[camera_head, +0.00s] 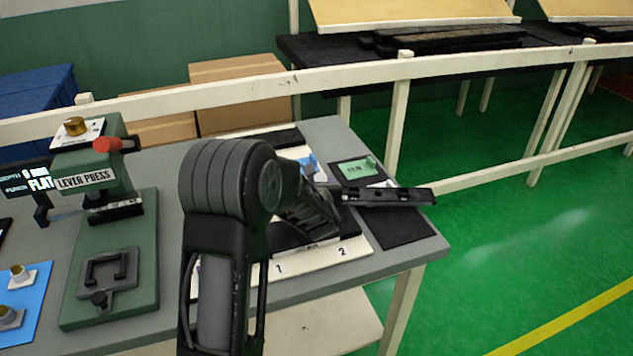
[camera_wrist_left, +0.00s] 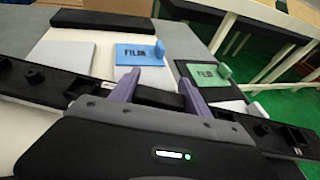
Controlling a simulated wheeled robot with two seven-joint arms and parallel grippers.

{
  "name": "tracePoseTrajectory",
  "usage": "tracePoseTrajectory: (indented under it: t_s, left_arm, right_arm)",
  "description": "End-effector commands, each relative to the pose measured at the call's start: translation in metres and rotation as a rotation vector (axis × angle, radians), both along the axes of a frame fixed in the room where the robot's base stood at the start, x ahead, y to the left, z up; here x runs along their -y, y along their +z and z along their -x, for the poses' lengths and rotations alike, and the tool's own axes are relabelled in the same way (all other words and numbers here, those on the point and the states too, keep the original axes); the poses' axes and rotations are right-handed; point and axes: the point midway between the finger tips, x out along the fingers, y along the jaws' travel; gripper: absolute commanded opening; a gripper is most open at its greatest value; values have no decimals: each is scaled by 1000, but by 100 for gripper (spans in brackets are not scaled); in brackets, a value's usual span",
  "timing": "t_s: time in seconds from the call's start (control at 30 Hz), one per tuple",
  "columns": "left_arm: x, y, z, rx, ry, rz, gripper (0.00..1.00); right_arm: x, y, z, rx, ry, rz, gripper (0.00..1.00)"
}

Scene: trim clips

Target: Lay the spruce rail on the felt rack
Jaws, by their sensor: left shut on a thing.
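My left gripper (camera_head: 330,205) is shut on a long black rail (camera_head: 392,196), with the rail crossing between its purple fingers (camera_wrist_left: 158,90) in the left wrist view. The rail (camera_wrist_left: 38,86) has small raised fittings and runs out to both sides of the fingers. Its right end reaches over a black mat (camera_head: 402,228) at the right end of the grey bench; I cannot tell if it touches anything below. A cream board (camera_head: 310,259) marked 1 and 2 lies partly hidden under my arm. No label shows which piece is the felt rack. My right gripper is out of view.
A green labelled card (camera_head: 357,168) and a blue one (camera_wrist_left: 140,55) lie beyond the rail. A black bar (camera_head: 278,140) lies at the bench's back. A green lever press (camera_head: 95,185) stands left. A white railing (camera_head: 350,77) runs behind.

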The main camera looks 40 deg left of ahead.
Motion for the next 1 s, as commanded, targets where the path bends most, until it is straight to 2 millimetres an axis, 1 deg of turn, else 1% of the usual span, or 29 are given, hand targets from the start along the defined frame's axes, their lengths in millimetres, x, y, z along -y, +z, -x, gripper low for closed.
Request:
tracePoseTrajectory:
  t_s: [0.13,0.17,0.4,0.67,0.8,0.87,1.0]
  left_arm:
    - [0,-3,0,2,0,0,0]
    - [0,-3,0,1,-1,1,56]
    - [0,-2,0,0,0,0,76]
    - [0,-2,0,0,0,0,77]
    - [0,2,0,-1,0,-1,77]
    - [3,2,4,1,0,2,77]
    - [16,9,19,3,-1,4,77]
  right_arm:
    - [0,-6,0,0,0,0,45]
    - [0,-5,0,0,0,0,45]
    - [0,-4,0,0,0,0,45]
    - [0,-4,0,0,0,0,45]
    - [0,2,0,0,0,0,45]
    - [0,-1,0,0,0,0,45]
    - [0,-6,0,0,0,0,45]
